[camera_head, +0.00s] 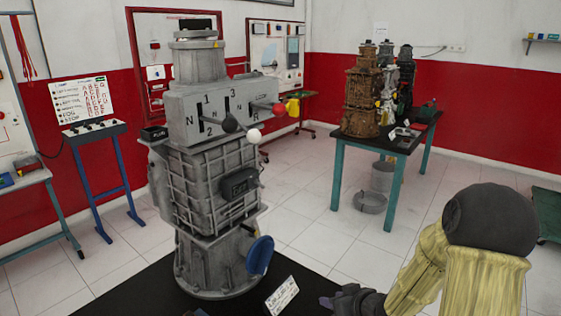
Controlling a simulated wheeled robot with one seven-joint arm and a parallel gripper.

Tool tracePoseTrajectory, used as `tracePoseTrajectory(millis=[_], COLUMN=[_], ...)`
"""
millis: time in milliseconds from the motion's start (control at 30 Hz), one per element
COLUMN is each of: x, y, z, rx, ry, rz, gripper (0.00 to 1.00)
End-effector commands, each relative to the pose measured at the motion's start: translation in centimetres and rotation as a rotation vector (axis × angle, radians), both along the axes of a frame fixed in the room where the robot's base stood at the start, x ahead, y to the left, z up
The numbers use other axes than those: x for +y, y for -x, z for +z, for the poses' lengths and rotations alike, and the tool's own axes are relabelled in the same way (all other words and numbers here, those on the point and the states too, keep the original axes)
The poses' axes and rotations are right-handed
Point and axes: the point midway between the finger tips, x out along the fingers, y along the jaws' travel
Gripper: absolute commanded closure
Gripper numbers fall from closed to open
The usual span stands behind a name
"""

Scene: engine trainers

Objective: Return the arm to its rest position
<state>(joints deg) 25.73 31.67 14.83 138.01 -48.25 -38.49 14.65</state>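My arm shows at the lower right as yellow links with a dark round joint, bent and raised beside the black table (135,290). My gripper (328,301) is a small dark shape at the bottom edge, just right of the white label card (282,296). Its fingers are too small and cut off to tell whether they are open or shut. A tall grey gearbox trainer (208,190) stands upright on the black table, left of my gripper and apart from it. It has shift levers with dark, white and red knobs, and a blue round part (260,256) low on its side.
A dark-topped table with teal legs (338,176) holds several engine models (362,95) at the back right. A metal bucket (381,177) and a basin (370,202) stand under it. A blue stand (88,170) is at left. Tiled floor between is clear.

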Motion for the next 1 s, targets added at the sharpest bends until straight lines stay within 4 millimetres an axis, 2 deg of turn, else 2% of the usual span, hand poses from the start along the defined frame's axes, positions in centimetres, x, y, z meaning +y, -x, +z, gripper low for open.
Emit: tracePoseTrajectory(millis=[200,367,567,767,1000], x=[-2.4,-3.0,-2.3,-0.8,-0.8], y=[3.7,7.9,12.7,16.9,17.0], z=[1.8,3.4,4.9,6.1,10.0], rx=[0.185,0.334,0.484,0.612,0.621], ry=[0.249,0.324,0.326,0.283,0.282], rz=[-0.164,-0.271,-0.341,-0.369,-0.370], gripper=[0.62,0.62,0.62,0.62,0.62])
